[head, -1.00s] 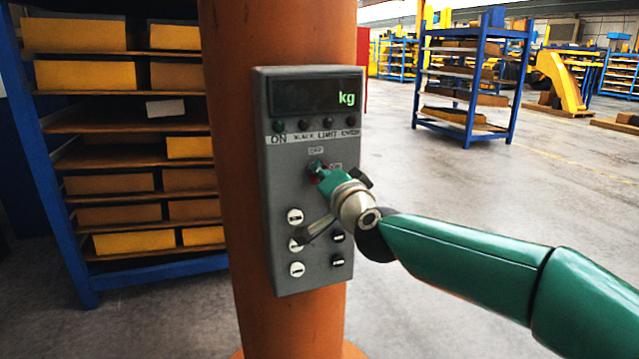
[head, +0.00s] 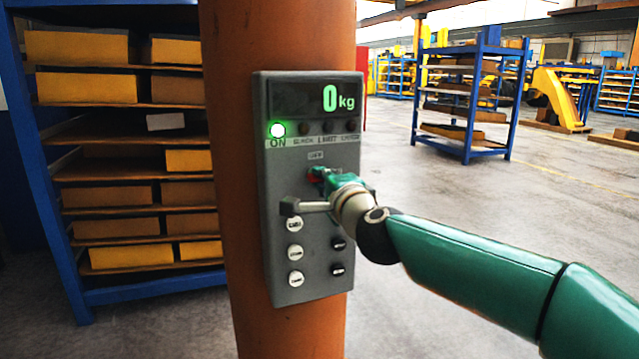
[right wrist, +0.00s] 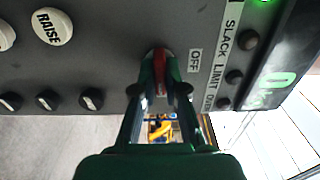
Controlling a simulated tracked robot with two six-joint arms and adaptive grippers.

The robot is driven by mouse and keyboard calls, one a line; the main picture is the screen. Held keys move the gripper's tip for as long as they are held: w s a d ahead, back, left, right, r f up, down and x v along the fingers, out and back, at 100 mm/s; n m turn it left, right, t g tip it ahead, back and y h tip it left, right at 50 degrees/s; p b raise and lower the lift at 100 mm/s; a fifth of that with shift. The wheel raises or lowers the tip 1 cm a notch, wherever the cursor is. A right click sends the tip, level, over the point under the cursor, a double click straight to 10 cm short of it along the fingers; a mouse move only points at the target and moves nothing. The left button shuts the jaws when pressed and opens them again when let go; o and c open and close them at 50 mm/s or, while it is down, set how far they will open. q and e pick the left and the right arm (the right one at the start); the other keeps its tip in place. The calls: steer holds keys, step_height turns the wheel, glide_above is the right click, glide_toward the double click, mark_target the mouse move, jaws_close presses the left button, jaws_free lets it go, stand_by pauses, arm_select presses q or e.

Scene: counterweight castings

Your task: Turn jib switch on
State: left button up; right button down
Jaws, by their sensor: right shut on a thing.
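The grey control box (head: 285,188) is fixed to an orange column. Its display (head: 316,97) reads "0 kg" and the green lamp (head: 277,129) above "ON" is lit. My right gripper (head: 318,178) is at the middle of the box, just below the "OFF" label, and hides most of the red switch (head: 311,173). In the right wrist view the fingers of this gripper (right wrist: 160,85) are shut on the red switch (right wrist: 160,68), beside the "OFF" label (right wrist: 195,61). My left gripper is out of view.
A blue shelf rack (head: 150,292) stands left of the orange column (head: 285,30). Open floor (head: 500,200) lies to the right.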

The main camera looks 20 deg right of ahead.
steer(key=shift+f, duration=0.3)
steer(key=c, duration=1.2)
jaws_free()
steer(key=shift+d, duration=0.2)
steer(key=shift+a+r, duration=0.1)
steer(key=shift+r, duration=0.05)
steer(key=s, duration=1.2)
steer(key=shift+d, duration=0.2)
